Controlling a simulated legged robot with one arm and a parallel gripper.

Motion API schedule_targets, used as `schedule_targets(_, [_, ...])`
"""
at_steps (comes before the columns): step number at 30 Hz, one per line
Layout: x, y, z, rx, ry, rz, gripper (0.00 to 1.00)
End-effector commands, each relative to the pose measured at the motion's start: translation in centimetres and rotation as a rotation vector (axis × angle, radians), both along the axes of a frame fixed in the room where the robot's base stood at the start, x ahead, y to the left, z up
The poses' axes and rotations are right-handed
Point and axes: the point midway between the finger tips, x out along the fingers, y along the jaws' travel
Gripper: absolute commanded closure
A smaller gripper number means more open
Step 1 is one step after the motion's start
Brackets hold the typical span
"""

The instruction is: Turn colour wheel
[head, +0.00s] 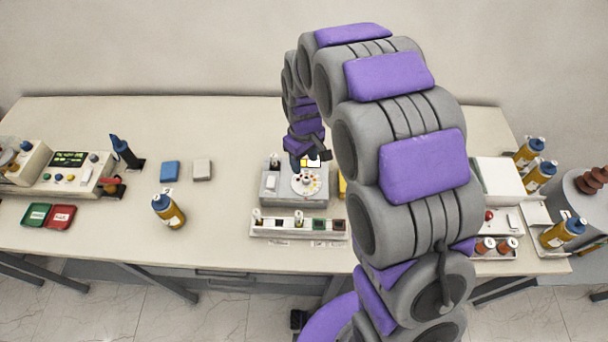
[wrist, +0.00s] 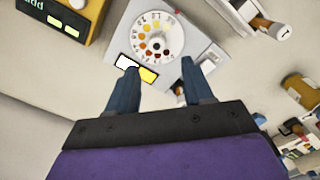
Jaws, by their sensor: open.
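The colour wheel (head: 306,181) is a pale disc with a ring of coloured dots, set on a grey box (head: 271,186) on the bench. In the wrist view the wheel (wrist: 153,36) shows its numbers and its yellow, orange, red and dark dots. Two small windows, one white and one yellow (wrist: 148,75), sit at the box's edge near my fingers. My gripper (wrist: 164,80) is open and empty, its two blue fingers spread beside the near edge of the box. In the head view my gripper (head: 313,158) is above the far side of the wheel; its fingertips are hard to make out there.
A rack (head: 298,228) with several vials stands just in front of the box. A yellow device (wrist: 62,22) stands beside it. My arm hides part of the bench to the right.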

Motion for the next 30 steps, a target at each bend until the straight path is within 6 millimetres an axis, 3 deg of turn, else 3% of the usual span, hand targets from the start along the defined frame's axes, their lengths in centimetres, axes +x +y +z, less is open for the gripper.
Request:
schedule_targets(6, [-0.1, -0.2, -4.4, 0.001, 0.004, -0.002, 0.49])
schedule_targets(12, [-0.1, 0.1, -6.9, -0.002, 0.004, -0.001, 0.49])
schedule_targets(25, [0.0, -0.1, -7.7, 0.000, 0.000, -0.001, 0.49])
schedule_targets(30, [0.0, -0.2, -7.7, 0.001, -0.001, -0.001, 0.64])
